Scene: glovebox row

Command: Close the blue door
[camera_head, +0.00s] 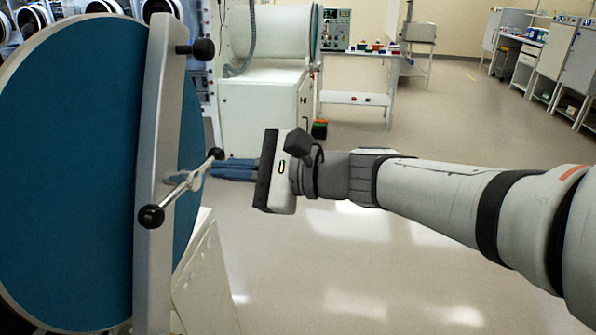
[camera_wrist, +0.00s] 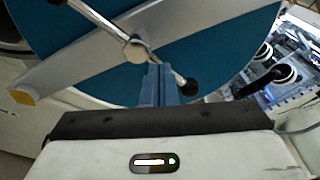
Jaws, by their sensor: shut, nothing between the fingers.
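The blue door (camera_head: 75,160) is a large round disc filling the left of the head view, with a grey crossbar (camera_head: 160,130) across it. It also spans the top of the wrist view (camera_wrist: 210,62). A metal handle rod with black knobs (camera_head: 150,216) stands on the crossbar; its hub (camera_wrist: 137,48) shows in the wrist view. My gripper (camera_head: 212,169) is shut and empty, its blue fingers pointing at the handle. In the wrist view its fingertips (camera_wrist: 157,68) lie beside the hub and rod, close to them; I cannot tell whether they touch.
A white cabinet (camera_head: 265,110) stands behind the door, with a shelf table (camera_head: 355,98) beyond it. Benches (camera_head: 530,55) line the far right wall. The floor (camera_head: 400,270) right of the door and below my arm is clear.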

